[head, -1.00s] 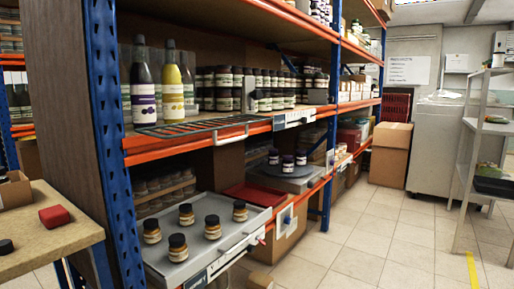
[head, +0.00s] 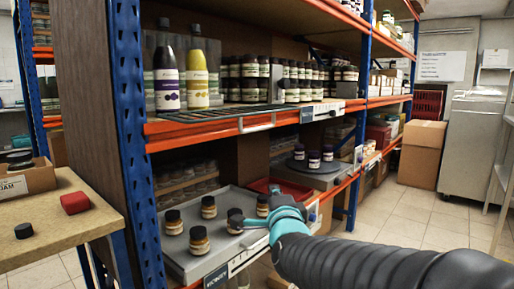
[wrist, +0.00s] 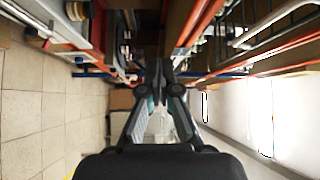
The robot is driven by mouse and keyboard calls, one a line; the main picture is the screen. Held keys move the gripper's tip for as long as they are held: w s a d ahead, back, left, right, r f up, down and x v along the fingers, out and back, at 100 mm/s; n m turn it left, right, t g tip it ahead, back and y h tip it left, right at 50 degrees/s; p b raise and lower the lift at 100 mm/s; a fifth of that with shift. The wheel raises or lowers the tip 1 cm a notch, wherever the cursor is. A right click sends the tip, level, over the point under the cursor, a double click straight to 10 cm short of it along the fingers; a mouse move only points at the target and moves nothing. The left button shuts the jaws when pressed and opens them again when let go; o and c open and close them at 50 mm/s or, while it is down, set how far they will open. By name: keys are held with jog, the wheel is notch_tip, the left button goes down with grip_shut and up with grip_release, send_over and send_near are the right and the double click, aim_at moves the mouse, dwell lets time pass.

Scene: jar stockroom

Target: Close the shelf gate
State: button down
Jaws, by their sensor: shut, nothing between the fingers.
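The shelf gate (head: 222,117) appears to be the dark wire grille with a pale bar handle at the front of the middle shelf. It lies about flat at the height of the orange beam, below the bottles. In the wrist view, wire bars and a pale bar at upper right may be this gate, but I cannot be sure. My gripper (wrist: 164,68) is shut and empty. In the head view it shows below and to the right of the gate, apart from it, in front of the lower tray. Its fingertips are hard to make out there.
A dark bottle (head: 167,75) and a yellow bottle (head: 197,78) stand behind the gate, beside rows of jars. A pulled-out grey tray (head: 190,262) with several jars sits below. A wooden table (head: 65,225) is at left. The floor (head: 420,213) at right is clear.

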jog(key=a+m+t+h+b, duration=0.2)
jog(key=a+m+t+h, duration=0.45)
jog(key=m+h, duration=1.25)
jog(key=w+d+r+m+g+y+p, duration=0.1)
jog(key=w+r+m+y+p, duration=0.2)
jog(key=w+r, duration=0.3)
jog(key=shift+w+d+r+m+y+p, duration=0.25)
jog(key=shift+r+m+y+p, duration=0.35)
jog(key=shift+r, duration=1.85)
jog(key=shift+s+b, duration=0.15)
jog(key=shift+b, duration=0.3)
